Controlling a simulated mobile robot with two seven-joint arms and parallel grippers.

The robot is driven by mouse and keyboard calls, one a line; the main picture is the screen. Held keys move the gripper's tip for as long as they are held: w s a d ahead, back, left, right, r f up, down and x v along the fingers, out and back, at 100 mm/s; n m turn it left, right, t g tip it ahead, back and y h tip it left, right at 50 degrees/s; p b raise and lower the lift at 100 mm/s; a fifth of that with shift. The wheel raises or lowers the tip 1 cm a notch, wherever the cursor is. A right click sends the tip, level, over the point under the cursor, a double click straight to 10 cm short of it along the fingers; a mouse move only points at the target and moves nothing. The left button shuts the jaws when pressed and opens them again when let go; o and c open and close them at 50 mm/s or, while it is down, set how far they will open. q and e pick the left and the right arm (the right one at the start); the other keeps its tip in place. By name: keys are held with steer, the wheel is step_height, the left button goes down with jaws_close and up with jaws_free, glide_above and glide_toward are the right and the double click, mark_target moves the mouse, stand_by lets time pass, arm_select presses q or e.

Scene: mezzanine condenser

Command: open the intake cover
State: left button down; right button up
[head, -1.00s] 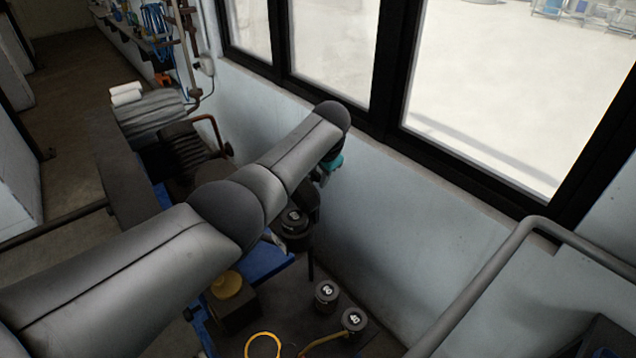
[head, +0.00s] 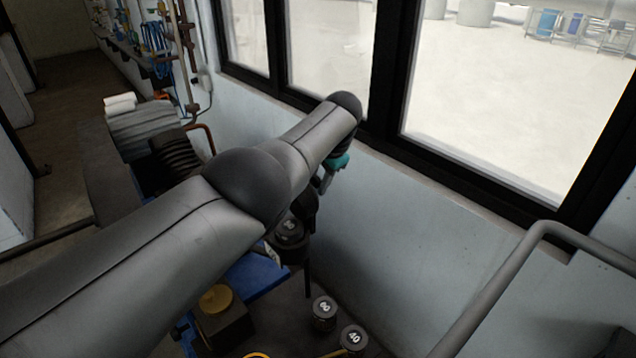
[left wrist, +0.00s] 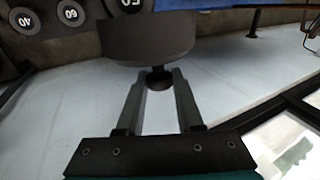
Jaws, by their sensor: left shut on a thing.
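In the left wrist view a dark round lid-like part (left wrist: 145,40), which I take to be the intake cover, has a short knob (left wrist: 158,80) on its face. My left gripper (left wrist: 159,82) has its two grey fingers on either side of this knob, shut on it. In the head view my left gripper (head: 326,181) shows only in part below its teal wrist, behind my forearm. The dark cover (head: 308,204) is partly visible beside it, and my arm hides much of the area. How far the cover is open I cannot tell. My right gripper is not in view.
Black numbered weights (head: 323,312) stand below the gripper, near a brass-topped block (head: 216,299) and a blue surface (head: 255,275). A pale wall (head: 400,240) under windows bounds the right side. A grey rail (head: 490,290) crosses the lower right.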

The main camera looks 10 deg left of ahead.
arm_select(q)
steer(key=shift+f, duration=0.1)
steer(key=c, duration=0.5)
jaws_free()
steer(key=shift+c, duration=0.2)
steer(key=shift+r+p, duration=0.45)
steer(key=shift+p, duration=0.05)
steer(key=p+v, duration=0.5)
steer(key=v, duration=0.9)
steer(key=shift+s+d+r, duration=0.15)
steer(key=shift+s+r, duration=0.05)
steer(key=shift+f, duration=0.1)
